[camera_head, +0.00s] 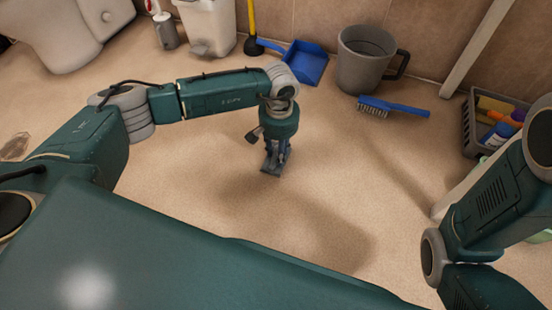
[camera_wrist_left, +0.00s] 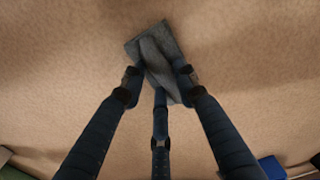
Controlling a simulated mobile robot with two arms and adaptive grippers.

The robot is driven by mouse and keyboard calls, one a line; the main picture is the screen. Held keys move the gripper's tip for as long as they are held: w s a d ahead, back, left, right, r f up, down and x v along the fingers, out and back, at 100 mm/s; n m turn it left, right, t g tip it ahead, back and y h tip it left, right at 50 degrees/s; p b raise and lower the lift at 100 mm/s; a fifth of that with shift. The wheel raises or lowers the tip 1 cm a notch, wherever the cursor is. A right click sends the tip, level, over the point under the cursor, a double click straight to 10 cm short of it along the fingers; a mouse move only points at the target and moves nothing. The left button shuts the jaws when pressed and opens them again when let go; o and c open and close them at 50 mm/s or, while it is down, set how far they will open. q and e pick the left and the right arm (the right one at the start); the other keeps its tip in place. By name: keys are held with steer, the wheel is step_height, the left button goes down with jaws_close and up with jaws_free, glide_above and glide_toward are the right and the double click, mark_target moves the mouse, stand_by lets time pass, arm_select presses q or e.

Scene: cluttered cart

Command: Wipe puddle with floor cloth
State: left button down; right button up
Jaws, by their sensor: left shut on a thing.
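My left gripper (camera_head: 275,164) points down at the open floor in the middle of the head view. It is shut on a grey floor cloth (camera_head: 270,171), a small piece bunched between the fingers. In the left wrist view the cloth (camera_wrist_left: 151,45) shows as a creased grey piece between the fingertips (camera_wrist_left: 158,85). The cloth is at or just above the floor; I cannot tell if it touches.
A blue dustpan (camera_head: 306,63), a grey bucket (camera_head: 362,65) and a blue brush (camera_head: 395,107) stand or lie near the back wall. A grey crate (camera_head: 468,125) with bottles is at the right. A toilet (camera_head: 70,35) and white bin (camera_head: 207,28) are back left. Middle floor is clear.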

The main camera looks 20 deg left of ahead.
arm_select(q)
steer(key=shift+w, duration=0.35)
step_height(320, 180, up, 7)
steer(key=p, duration=0.5)
